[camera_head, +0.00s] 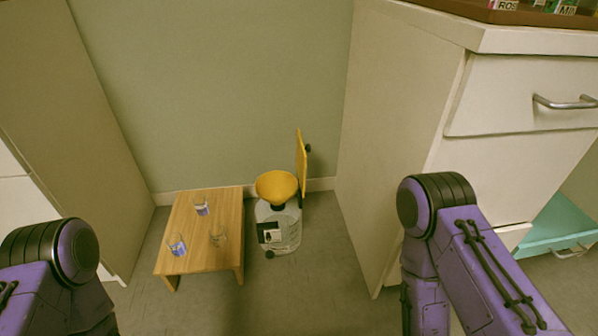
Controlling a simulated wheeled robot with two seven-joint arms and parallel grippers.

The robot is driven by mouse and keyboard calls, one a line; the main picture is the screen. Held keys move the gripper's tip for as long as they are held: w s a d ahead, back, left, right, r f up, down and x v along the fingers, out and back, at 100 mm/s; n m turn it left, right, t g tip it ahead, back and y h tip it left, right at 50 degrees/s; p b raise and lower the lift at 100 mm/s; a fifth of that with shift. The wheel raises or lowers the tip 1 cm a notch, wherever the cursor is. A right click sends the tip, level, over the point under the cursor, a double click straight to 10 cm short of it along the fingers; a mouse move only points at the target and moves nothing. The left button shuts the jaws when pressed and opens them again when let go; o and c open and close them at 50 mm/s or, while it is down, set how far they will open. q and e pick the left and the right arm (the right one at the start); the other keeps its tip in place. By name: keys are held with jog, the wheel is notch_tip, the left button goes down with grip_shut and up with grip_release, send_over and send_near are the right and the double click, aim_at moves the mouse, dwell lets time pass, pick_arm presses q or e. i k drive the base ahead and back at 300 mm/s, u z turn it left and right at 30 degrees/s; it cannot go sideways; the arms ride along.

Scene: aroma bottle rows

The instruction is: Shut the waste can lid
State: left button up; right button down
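The waste can (280,232) is a clear, whitish container with a dark label, standing on the floor against the back wall. A yellow funnel (277,186) sits in its top. The yellow lid (301,160) stands upright at the funnel's right side, open, with a dark knob on its outer face. Purple arm links show at the lower left and lower right, both apart from the can. Neither of my grippers shows in this view.
A low wooden table (217,201) stands just left of the can, with several small glasses on it, some holding bluish liquid. A white cabinet (395,130) rises at the right, with a teal drawer (550,232) low down. Floor in front of the can is clear.

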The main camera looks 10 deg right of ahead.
aim_at(301, 155)
jog(key=u, duration=2.3)
jog(key=k, duration=1.35)
jog(key=z, duration=1.85)
